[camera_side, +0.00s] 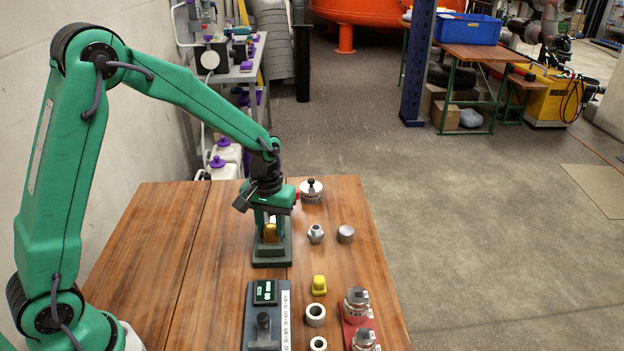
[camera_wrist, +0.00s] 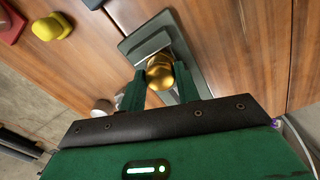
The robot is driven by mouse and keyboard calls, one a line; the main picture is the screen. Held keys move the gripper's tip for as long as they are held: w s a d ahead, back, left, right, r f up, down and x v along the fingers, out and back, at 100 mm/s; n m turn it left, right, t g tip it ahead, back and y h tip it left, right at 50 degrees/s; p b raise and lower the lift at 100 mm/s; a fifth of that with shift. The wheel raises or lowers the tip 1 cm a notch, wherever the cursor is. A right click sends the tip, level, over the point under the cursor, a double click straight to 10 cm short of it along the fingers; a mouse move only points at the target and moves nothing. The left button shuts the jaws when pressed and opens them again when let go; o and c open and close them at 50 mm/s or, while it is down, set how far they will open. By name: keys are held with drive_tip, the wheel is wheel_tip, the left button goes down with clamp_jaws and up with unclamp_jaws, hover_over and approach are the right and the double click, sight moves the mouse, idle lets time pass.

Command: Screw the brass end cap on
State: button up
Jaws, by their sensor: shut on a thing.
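The brass end cap (camera_side: 270,234) is at the grey-green stand (camera_side: 272,254) near the middle of the table. In the wrist view the brass cap (camera_wrist: 159,70) lies between the two green fingers, over the stand's grey plate (camera_wrist: 147,42). My gripper (camera_side: 268,226) points down from above and is shut on the cap; it also shows in the wrist view (camera_wrist: 160,88). The fingers hide part of the cap's sides. Whether the cap's thread is engaged with anything below cannot be seen.
Right of the stand are a metal fitting (camera_side: 316,234), a grey cap (camera_side: 346,234) and a round metal part (camera_side: 312,190) with a black knob. In front are a yellow piece (camera_side: 319,285), metal rings (camera_side: 315,315), a device with a display (camera_side: 265,292) and metal fittings (camera_side: 357,304). The table's left side is clear.

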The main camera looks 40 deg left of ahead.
drive_tip(key=m, duration=0.4)
drive_tip(key=shift+s, duration=0.1)
clamp_jaws()
unclamp_jaws()
drive_tip(key=shift+s+f+m, duration=0.1)
drive_tip(key=shift+m, duration=0.9)
drive_tip(key=m, duration=0.2)
drive_tip(key=shift+m, duration=2)
clamp_jaws()
drive_tip(key=shift+m, duration=0.6)
unclamp_jaws()
drive_tip(key=m, duration=0.4)
drive_tip(key=shift+m, duration=0.4)
